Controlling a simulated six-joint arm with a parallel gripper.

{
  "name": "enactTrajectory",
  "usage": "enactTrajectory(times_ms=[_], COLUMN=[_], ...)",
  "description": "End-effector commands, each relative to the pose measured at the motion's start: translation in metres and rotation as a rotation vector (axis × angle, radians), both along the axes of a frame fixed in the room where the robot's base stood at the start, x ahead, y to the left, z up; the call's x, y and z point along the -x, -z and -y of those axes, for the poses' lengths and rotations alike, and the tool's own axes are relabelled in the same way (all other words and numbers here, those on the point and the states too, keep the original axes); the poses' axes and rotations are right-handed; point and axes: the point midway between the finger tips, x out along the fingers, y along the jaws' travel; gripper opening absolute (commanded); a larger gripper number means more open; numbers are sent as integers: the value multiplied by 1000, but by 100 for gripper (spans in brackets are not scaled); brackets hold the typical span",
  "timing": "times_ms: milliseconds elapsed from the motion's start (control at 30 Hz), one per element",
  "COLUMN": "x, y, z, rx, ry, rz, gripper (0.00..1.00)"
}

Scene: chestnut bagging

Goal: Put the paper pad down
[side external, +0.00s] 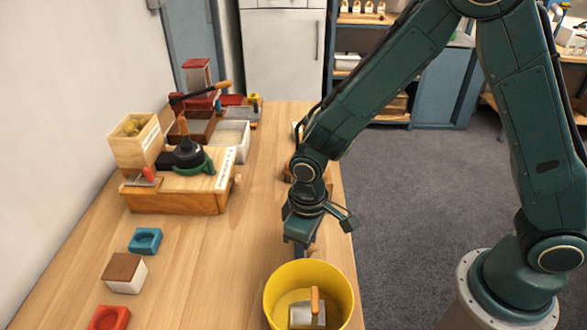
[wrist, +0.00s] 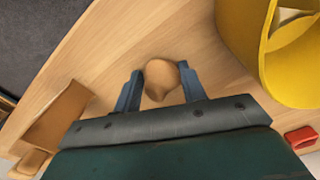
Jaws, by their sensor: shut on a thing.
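My gripper (side external: 302,247) is low over the table, just behind the yellow bucket in the side view. In the wrist view my gripper (wrist: 160,88) has its two blue-grey fingers on either side of a small tan, rounded piece, which I take to be the paper pad (wrist: 160,76). The gripper is shut on it. The pad tapers toward the gripper. In the side view the pad is hidden by the gripper. I cannot tell whether it touches the wooden table (side external: 215,270).
The yellow bucket (side external: 274,300) holds a scoop with an orange handle (side external: 315,299). It is close by on the right in the wrist view. A teal dish (side external: 145,241), a brown-topped block (side external: 124,272) and a red dish (side external: 108,318) stand left. A wooden press station (side external: 180,200) stands behind.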

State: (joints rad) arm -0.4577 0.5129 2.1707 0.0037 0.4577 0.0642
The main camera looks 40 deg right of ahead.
Motion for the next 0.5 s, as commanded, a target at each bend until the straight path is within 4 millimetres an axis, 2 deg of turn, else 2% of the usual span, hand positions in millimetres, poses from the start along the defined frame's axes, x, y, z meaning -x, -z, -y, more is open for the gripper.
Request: enactTrajectory(times_ms=[367, 400, 500], x=[0, 0, 0], y=[3, 3, 3], z=[0, 0, 0], rx=[0, 0, 0], ry=[0, 0, 0], rz=[-1, -1, 0], gripper=[20, 45, 63])
